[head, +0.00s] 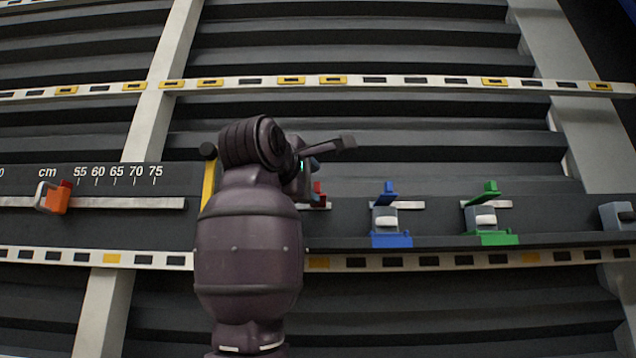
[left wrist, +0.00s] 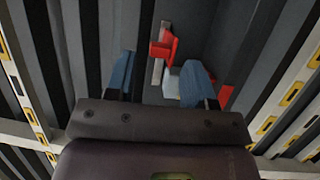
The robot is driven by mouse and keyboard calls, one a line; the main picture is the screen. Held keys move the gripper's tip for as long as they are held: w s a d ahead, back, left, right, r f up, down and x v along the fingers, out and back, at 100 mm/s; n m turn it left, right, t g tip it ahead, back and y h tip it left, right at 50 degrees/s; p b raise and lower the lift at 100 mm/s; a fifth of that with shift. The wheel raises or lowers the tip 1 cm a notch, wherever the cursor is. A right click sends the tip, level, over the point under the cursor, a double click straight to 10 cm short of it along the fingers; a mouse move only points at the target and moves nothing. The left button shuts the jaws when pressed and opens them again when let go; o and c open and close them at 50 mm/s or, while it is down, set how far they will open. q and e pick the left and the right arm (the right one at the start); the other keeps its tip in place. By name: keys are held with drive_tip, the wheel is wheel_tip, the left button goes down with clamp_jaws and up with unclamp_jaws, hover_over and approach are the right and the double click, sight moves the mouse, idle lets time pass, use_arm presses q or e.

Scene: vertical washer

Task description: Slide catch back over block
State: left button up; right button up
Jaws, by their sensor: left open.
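My left gripper (head: 313,166) is at the red latch on the dark panel, and its arm hides most of that latch in the head view. In the left wrist view the gripper (left wrist: 158,64) is open, with two blue fingers apart. The red catch (left wrist: 165,46) shows ahead of and between the fingertips, on a pale slot. A whitish block (left wrist: 172,86) is beside the right finger, partly hidden. A red base piece (left wrist: 225,95) shows to the right of that finger. In the head view a bit of the red catch (head: 320,196) peeks out right of the gripper. I cannot tell whether the fingers touch anything.
To the right are a blue latch (head: 388,190) and a green latch (head: 487,190), each with a grey block below it. An orange slider (head: 56,199) is on a centimetre scale at the left. White rails (head: 430,82) run above and below the panel.

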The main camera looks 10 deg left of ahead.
sight(317, 182)
use_arm(q)
drive_tip(key=shift+w+d+p, duration=0.2)
drive_tip(key=shift+w+p, duration=0.15)
drive_tip(key=shift+w, duration=0.75)
drive_tip(key=shift+w+d+p, duration=0.2)
drive_tip(key=shift+w+p, duration=0.1)
drive_tip(key=shift+w, duration=0.8)
drive_tip(key=shift+s+r, duration=0.1)
clamp_jaws()
